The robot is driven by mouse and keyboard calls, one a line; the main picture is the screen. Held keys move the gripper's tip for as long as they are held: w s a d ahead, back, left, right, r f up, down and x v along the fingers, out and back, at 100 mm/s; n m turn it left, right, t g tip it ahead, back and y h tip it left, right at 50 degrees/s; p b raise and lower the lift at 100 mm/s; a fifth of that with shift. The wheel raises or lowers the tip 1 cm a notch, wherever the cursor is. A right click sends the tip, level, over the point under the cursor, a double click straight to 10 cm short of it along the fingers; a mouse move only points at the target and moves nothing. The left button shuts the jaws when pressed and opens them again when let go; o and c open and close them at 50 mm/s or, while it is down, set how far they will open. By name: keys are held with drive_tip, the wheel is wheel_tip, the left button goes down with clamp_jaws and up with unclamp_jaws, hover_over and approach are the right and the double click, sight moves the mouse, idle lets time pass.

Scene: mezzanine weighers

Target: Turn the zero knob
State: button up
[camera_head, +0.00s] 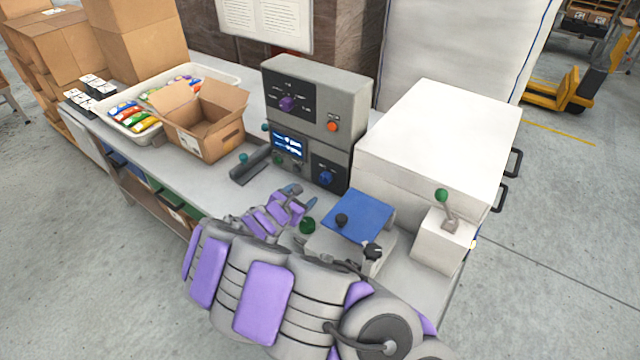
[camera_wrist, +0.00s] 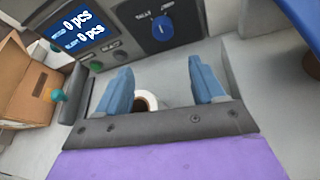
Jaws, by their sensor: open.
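A grey control unit stands on the bench. Its lower box carries a blue knob (camera_head: 326,178) on a dark panel, also seen at the top of the wrist view (camera_wrist: 162,28). Its upper box carries a purple knob (camera_head: 287,103). The small lettering is too blurred to tell which knob is marked zero. My gripper (camera_head: 302,196) is open in front of the lower box, apart from the blue knob. In the wrist view, the two blue fingers of my gripper (camera_wrist: 162,75) are spread below the blue knob, with no knob between them.
A lit display (camera_wrist: 83,28) reads 0 pcs on two lines. A white ring-shaped item (camera_wrist: 147,98) shows between the fingers, partly hidden. An open cardboard box (camera_head: 205,125) stands left, a white cabinet (camera_head: 440,140) right. A blue plate (camera_head: 358,215) lies right of my gripper.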

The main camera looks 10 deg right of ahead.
sight(324, 180)
drive_tip(key=x, duration=0.4)
drive_tip(key=b+x, duration=0.1)
drive_tip(key=x, duration=0.3)
drive_tip(key=d+b+x, duration=0.1)
drive_tip(key=x, duration=0.3)
drive_tip(key=shift+s+d+r, duration=0.1)
drive_tip(key=shift+s, duration=0.3)
drive_tip(key=shift+w+f+b, duration=0.2)
drive_tip(key=shift+w+b, duration=0.15)
drive_tip(key=shift+w, duration=0.5)
drive_tip(key=shift+d, duration=0.4)
drive_tip(key=shift+c, duration=0.3)
drive_tip(key=shift+a, duration=0.25)
drive_tip(key=c, duration=1)
